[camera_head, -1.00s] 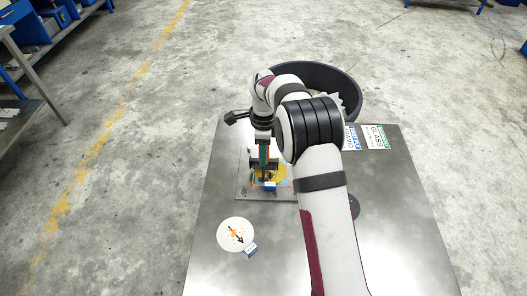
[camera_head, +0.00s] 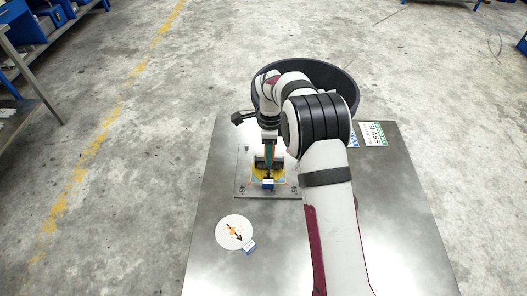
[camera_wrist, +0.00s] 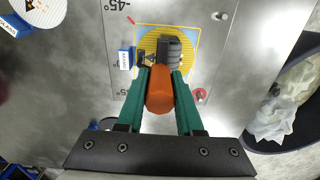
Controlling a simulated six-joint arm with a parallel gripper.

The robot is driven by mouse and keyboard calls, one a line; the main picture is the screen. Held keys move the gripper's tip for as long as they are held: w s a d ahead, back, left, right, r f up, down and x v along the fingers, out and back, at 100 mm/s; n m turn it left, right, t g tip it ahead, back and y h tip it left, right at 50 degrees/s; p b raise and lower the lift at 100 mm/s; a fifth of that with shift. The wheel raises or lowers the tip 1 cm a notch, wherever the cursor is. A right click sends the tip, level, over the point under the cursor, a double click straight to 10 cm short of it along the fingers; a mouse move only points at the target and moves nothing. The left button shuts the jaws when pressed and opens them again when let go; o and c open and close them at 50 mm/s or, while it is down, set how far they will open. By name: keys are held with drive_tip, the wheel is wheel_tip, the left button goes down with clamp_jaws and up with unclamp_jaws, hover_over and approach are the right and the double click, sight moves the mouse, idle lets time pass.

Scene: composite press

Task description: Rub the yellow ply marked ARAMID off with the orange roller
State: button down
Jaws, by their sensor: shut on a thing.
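My gripper (camera_wrist: 158,90), with green fingers, is shut on the orange roller (camera_wrist: 160,92) by its handle. The roller's dark ribbed head (camera_wrist: 174,50) lies over the yellow ply (camera_wrist: 149,44); whether it presses on it I cannot tell. In the head view my gripper (camera_head: 270,149) is above the plate, and the ply (camera_head: 257,178) shows partly behind the roller head. A blue tag (camera_wrist: 125,58) stands beside the ply; its lettering is too small to read.
A white disc (camera_head: 229,230) with arrow marks and a blue tag lies at the front left of the table. A dark bin (camera_head: 340,82) stands behind the table. Pegs (camera_wrist: 221,16) rise from the plate.

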sight(261, 159)
drive_tip(key=shift+d+f, duration=0.15)
drive_tip(key=shift+d, duration=0.75)
drive_tip(key=shift+a, duration=2)
drive_tip(key=shift+r, duration=0.2)
wheel_tip(261, 159, up, 7)
drive_tip(key=c, duration=1.2)
unclamp_jaws()
drive_tip(key=shift+c, duration=0.2)
clamp_jaws()
